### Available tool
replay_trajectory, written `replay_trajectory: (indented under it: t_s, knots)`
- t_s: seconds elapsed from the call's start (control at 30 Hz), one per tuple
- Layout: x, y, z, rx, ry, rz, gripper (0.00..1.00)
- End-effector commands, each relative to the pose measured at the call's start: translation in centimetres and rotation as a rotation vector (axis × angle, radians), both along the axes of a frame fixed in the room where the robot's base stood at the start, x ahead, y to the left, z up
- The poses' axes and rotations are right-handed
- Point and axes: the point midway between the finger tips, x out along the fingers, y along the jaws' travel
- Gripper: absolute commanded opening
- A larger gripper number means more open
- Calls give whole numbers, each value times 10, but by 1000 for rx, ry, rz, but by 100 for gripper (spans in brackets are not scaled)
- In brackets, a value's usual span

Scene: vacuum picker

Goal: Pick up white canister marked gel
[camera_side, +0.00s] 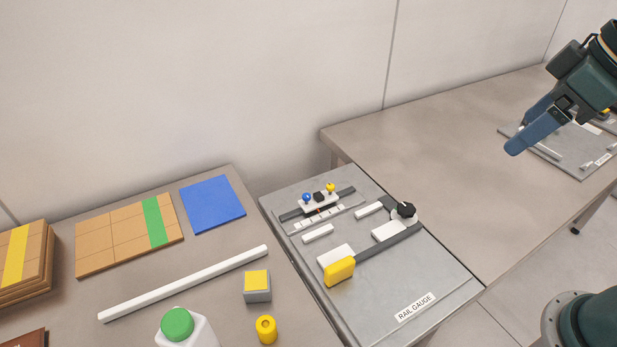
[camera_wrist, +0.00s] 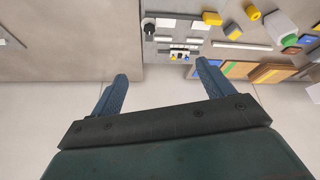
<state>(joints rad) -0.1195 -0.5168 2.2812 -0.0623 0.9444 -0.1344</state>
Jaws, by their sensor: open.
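A white canister (camera_side: 204,331) with a green cap stands at the bottom edge of the side view, partly cut off. No gel marking can be read on it. What looks like the same canister (camera_wrist: 279,26) is at the upper right of the wrist view. My gripper (camera_side: 520,136) is at the upper right of the side view, raised above the right-hand table and far from the canister. Its two blue fingers (camera_wrist: 161,71) are apart with nothing between them in the wrist view.
Near the canister are a yellow ring-like piece (camera_side: 266,330), a grey block with yellow top (camera_side: 257,287) and a long white bar (camera_side: 185,284).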

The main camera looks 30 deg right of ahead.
Motion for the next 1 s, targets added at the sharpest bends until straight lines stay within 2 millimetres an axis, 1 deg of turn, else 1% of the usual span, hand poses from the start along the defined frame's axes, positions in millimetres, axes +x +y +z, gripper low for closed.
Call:
replay_trajectory:
  t_s: [0.03,0.2,0.37,0.5,0.57,0.77,0.97,1.0]
  knots:
    - [11,9,4,-9,11,51,80]
    - [44,39,14,-38,35,223,80]
    - [73,72,19,-66,56,385,80]
    - [97,103,18,-90,72,527,80]
    - [106,117,17,-101,78,588,80]
    - [133,169,7,-134,96,792,80]
    - [153,223,-12,-167,111,996,80]
    - [156,235,-16,-173,113,1039,80]
